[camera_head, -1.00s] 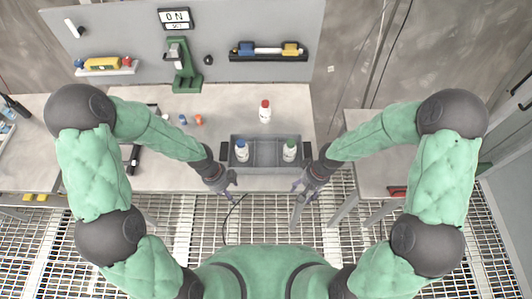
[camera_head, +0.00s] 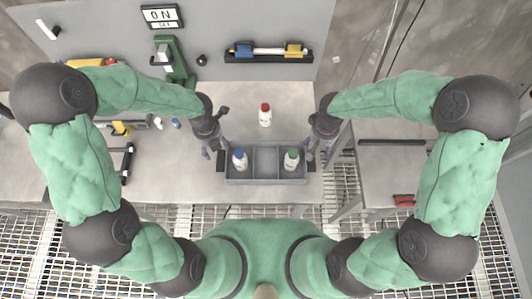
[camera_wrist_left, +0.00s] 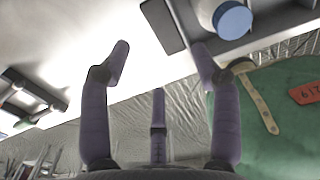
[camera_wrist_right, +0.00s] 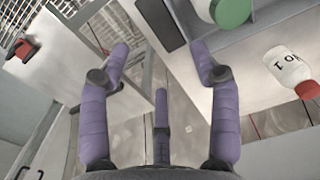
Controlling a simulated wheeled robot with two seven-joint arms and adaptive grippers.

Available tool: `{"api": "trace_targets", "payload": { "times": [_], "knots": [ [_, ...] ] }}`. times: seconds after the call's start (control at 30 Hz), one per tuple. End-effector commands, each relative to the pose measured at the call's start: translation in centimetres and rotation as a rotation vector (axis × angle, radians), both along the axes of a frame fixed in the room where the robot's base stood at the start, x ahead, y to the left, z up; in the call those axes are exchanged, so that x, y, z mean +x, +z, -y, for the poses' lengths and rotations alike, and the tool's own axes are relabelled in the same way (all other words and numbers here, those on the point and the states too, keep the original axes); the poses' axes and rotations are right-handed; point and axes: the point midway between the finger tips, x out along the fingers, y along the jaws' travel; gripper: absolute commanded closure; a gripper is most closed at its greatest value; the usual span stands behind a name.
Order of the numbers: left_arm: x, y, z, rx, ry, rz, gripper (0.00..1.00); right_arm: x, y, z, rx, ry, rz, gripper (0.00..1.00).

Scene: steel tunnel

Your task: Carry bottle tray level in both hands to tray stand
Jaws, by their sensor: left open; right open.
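The grey bottle tray (camera_head: 265,180) sits on the workbench near its front edge. A blue-capped bottle (camera_head: 239,160) stands in its left compartment and a green-capped bottle (camera_head: 291,160) in its right one; the middle is empty. My left gripper (camera_head: 213,150) is open at the tray's left end. In the left wrist view the dark left handle (camera_wrist_left: 163,25) lies just beyond the open fingers. My right gripper (camera_head: 317,152) is open at the right end. In the right wrist view the right handle (camera_wrist_right: 162,23) lies beyond its fingers. Neither gripper holds anything. I cannot identify the tray stand.
A red-capped bottle (camera_head: 265,115) stands on the workbench (camera_head: 285,95) behind the tray. A green press-like device (camera_head: 176,65) stands at the back. A grey side table (camera_head: 385,160) with a red item (camera_head: 403,200) stands right, across a gap, mostly clear.

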Motion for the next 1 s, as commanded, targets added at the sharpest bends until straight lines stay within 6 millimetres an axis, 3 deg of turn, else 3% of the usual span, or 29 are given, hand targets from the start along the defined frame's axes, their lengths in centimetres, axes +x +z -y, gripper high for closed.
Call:
{"api": "trace_targets", "payload": {
  "times": [0.43,1.0],
  "knots": [
    [0.0,-1.0,-0.1,0.001,0.001,-0.002,0.37,0.0,-1.0,0.0,0.0,-0.001,-0.001,0.37],
    [0.0,-9.5,0.0,0.0,0.001,-0.002,0.37,-0.1,-9.5,0.0,0.0,0.0,-0.002,0.37]
  ]
}}
